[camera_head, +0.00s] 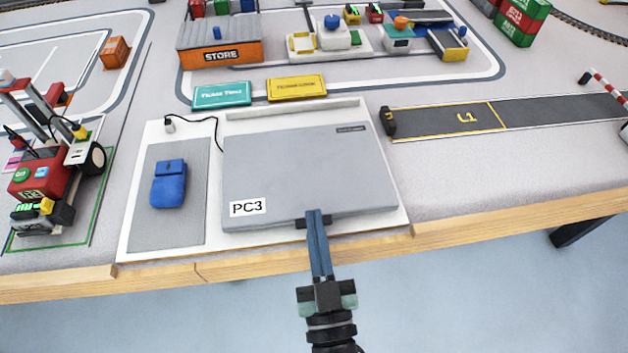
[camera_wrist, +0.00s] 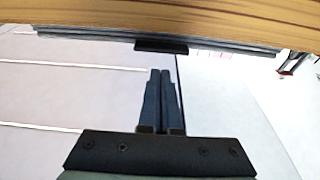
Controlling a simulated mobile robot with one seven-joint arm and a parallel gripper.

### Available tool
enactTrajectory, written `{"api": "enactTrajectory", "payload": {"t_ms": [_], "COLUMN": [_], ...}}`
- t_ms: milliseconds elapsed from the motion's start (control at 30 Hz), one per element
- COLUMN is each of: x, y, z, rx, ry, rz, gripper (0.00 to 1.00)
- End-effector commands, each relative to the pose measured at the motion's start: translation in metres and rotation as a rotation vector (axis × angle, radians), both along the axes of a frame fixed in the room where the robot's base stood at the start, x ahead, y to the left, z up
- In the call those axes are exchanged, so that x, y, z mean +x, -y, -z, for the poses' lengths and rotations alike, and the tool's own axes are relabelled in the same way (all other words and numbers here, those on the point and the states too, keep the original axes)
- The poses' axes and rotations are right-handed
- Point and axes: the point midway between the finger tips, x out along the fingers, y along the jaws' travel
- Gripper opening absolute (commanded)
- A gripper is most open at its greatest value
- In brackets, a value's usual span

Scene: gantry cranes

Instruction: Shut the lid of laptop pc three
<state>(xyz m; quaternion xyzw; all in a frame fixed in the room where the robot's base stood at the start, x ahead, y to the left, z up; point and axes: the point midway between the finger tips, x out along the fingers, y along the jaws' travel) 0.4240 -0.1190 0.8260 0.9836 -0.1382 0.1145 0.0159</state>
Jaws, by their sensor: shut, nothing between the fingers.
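Laptop PC3 (camera_head: 300,170) is a grey laptop with a white "PC3" label, on a white board near the table's front edge. Its lid lies down flat over the base, and no screen or keys show. I cannot tell whether a thin gap remains at the front. My gripper (camera_head: 314,212) is shut and empty, its fingertips over the middle of the laptop's front edge, by a small dark tab (camera_head: 300,222). In the wrist view, my shut fingers (camera_wrist: 161,72) point at the dark tab (camera_wrist: 161,45) on a grey edge. Contact cannot be told.
A blue mouse (camera_head: 169,184) sits on a grey pad (camera_head: 153,225) to the left, its cable behind. Teal (camera_head: 221,94) and yellow (camera_head: 296,88) cards lie behind the laptop. A toy vehicle (camera_head: 50,170) stands left, and a dark lane (camera_head: 440,120) runs right. The wooden edge (camera_head: 480,222) borders open floor.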

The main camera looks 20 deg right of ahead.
Motion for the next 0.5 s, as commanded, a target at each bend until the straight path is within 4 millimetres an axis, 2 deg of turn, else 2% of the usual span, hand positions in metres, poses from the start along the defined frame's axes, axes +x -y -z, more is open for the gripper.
{"api": "enactTrajectory", "payload": {"t_ms": [33,67,100,300,500], "x": [0.005,0.008,-0.006,-0.047,-0.075], "y": [0.001,0.002,-0.002,-0.014,-0.022], "z": [-0.020,-0.025,-0.007,0.007,0.015], "rx": [-0.002,-0.002,0.000,-0.001,-0.002], "ry": [0.007,0.008,-0.003,0.002,0.007], "rz": [0.000,0.000,0.000,0.000,0.000], "gripper": [0.00,0.00,0.00,0.00,0.00]}}
